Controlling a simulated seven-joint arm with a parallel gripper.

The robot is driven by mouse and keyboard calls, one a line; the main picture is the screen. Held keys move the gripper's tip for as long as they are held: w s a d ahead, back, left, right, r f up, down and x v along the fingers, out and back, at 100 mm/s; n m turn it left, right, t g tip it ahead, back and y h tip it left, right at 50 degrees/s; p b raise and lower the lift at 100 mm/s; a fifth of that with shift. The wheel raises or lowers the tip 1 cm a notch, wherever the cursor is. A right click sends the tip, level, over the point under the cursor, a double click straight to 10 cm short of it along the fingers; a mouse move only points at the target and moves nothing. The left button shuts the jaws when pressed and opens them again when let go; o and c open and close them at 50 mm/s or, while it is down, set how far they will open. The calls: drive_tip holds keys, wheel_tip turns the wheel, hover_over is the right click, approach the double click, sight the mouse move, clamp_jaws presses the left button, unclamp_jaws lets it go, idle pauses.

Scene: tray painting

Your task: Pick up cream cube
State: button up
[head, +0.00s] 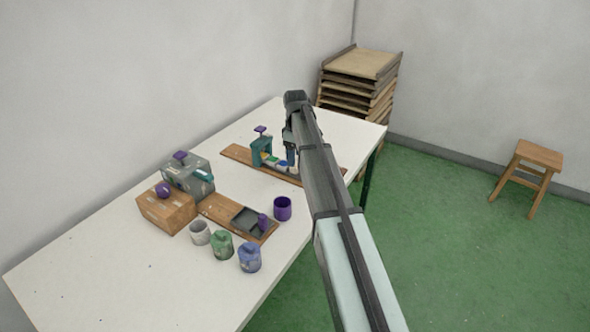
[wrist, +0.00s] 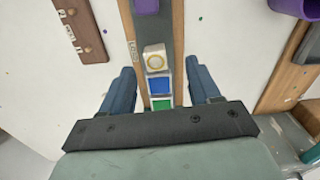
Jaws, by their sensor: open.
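The cream cube (wrist: 155,57), pale with a tan ring on its top, sits in a grey channel on a wooden board, at the end of a short row. A blue cube (wrist: 160,86) and a green cube (wrist: 161,104) line up behind it, toward my gripper's body in the wrist view. My gripper (wrist: 163,72) is open and empty, with one finger on either side of the row. In the head view my gripper (head: 291,160) points down over the board, and I cannot make out the cream cube there.
A teal dispenser frame (head: 261,147) with a purple knob stands just left of my gripper. A purple cup (head: 283,208), a dark tray (head: 252,222), several jars, a wooden box (head: 166,208) and a grey box (head: 188,178) stand nearer. The table's left end is bare.

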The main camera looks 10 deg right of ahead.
sight(295, 169)
drive_tip(key=f, duration=0.3)
drive_tip(key=w+f, duration=0.1)
drive_tip(key=f, duration=0.1)
drive_tip(key=shift+r, duration=0.1)
drive_tip(key=c, duration=1.1)
